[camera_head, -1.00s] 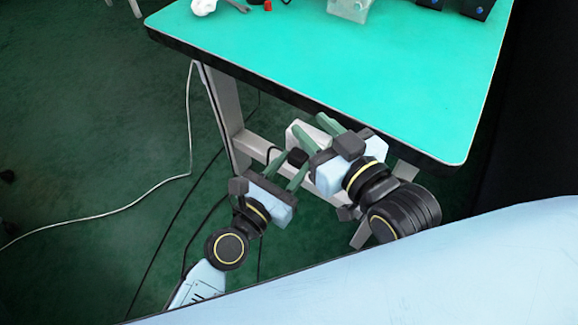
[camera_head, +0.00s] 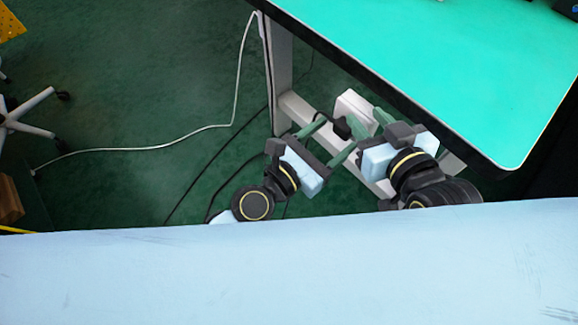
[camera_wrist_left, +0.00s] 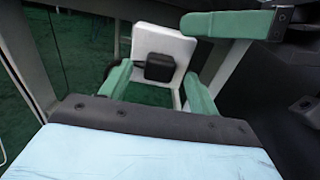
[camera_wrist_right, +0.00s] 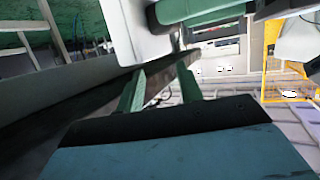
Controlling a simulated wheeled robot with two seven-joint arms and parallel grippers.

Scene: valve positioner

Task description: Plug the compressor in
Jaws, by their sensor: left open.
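A white socket box (camera_head: 357,108) is under the table on the pale crossbar. A black plug (camera_head: 342,128) sits against its face; how deep it is seated cannot be told. The left wrist view shows the plug (camera_wrist_left: 158,67) on the box (camera_wrist_left: 180,45), ahead of and between my left fingers. My left gripper (camera_head: 329,140) is open around the plug's near side, with the fingers apart. My right gripper (camera_wrist_right: 160,80) is open and empty beside the box, its green fingers close to the box's right side. The compressor itself is not identifiable.
The green table top (camera_head: 430,60) overhangs the right gripper, with a dark edge. A pale table leg (camera_head: 280,70) stands left of the box. A white cable (camera_head: 185,132) and dark cables (camera_head: 215,165) lie on the floor. A wheeled chair base (camera_head: 30,110) is at far left.

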